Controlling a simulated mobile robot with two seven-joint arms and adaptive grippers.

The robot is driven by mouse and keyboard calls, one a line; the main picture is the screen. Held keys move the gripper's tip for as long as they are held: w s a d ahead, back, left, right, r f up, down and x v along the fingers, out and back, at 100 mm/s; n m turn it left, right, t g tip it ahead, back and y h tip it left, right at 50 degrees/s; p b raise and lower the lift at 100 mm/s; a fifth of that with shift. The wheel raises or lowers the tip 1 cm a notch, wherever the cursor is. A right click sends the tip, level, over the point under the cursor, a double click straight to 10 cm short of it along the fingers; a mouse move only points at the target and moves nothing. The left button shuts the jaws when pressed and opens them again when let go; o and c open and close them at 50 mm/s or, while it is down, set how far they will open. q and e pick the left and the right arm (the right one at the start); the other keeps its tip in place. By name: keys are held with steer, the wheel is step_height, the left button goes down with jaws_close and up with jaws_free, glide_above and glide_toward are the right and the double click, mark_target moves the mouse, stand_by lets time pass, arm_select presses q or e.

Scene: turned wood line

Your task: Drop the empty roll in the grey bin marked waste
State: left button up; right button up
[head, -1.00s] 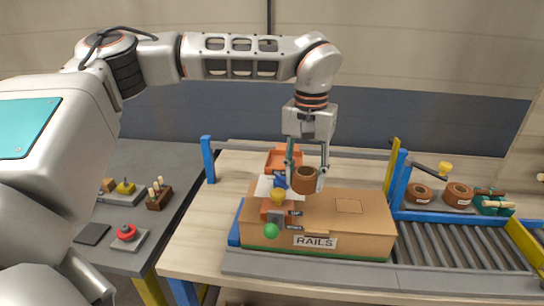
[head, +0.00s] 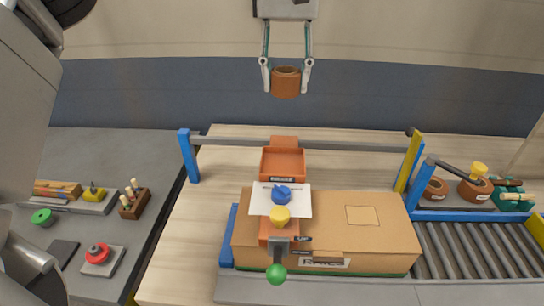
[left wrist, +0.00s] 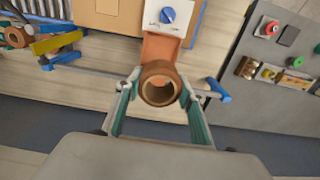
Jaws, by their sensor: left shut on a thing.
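My left gripper (head: 286,76) is shut on the brown empty roll (head: 286,84), a short hollow tube, and holds it high above the table near the wall. The roll also shows in the left wrist view (left wrist: 160,84), between the two fingertips, with its open bore facing the camera. My right gripper is not in view. I see no grey bin marked waste in these frames.
Below are a brown carton (head: 385,225), an orange tray (head: 284,163) and a stand with coloured knobs (head: 281,215). A blue-and-grey rail frame (head: 300,144) crosses the table. Brown rolls (head: 434,190) sit at right by a roller conveyor (head: 465,248). A grey side table (head: 95,205) stands left.

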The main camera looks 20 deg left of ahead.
arm_select(q)
glide_above(283, 167)
step_height(283, 167, down, 15)
steer(key=shift+w+a+r, duration=0.1)
steer(key=shift+f, duration=2.15)
steer(key=shift+f, duration=0.2)
steer(key=o, duration=0.8)
steer(key=shift+o, duration=0.5)
